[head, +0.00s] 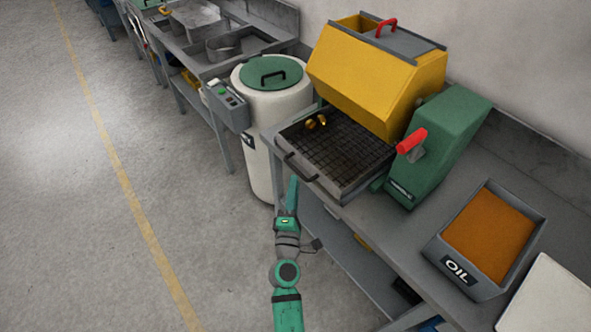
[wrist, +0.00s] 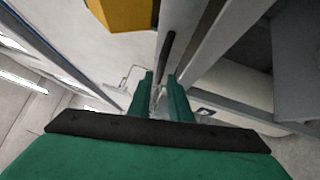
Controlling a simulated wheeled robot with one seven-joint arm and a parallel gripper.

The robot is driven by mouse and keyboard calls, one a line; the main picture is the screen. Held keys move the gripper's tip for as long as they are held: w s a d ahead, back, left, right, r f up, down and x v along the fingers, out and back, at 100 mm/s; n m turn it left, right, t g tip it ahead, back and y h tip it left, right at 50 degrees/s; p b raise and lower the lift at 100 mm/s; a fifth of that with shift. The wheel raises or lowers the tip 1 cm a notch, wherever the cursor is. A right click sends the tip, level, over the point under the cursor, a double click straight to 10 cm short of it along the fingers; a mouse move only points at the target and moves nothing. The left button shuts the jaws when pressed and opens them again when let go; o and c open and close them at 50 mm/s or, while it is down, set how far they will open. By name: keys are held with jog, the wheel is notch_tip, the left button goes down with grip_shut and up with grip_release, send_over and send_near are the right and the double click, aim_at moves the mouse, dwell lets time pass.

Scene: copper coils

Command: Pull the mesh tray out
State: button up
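The mesh tray (head: 345,152) is a dark wire grid in a grey frame. It sticks out at the front of a yellow and green machine. Two brassy coils (head: 316,122) lie on its back left part. A black bar handle (head: 300,168) is on the tray's front edge. My gripper (head: 293,180) is just below and in front of the handle in the head view. In the wrist view my gripper (wrist: 161,78) has its green fingers apart, with the dark handle bar (wrist: 168,48) lined up with the gap. I cannot tell whether they touch it.
The yellow hood (head: 365,75) and green housing with a red lever (head: 411,140) stand behind and right of the tray. A white drum (head: 272,105) with a green lid is at left. An oil pan (head: 490,235) is on the bench at right. The floor in front is clear.

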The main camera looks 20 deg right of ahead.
aim_at(296, 169)
jog(key=x, duration=0.6)
jog(key=shift+w+d, duration=0.15)
jog(key=shift+w, duration=0.15)
grip_shut()
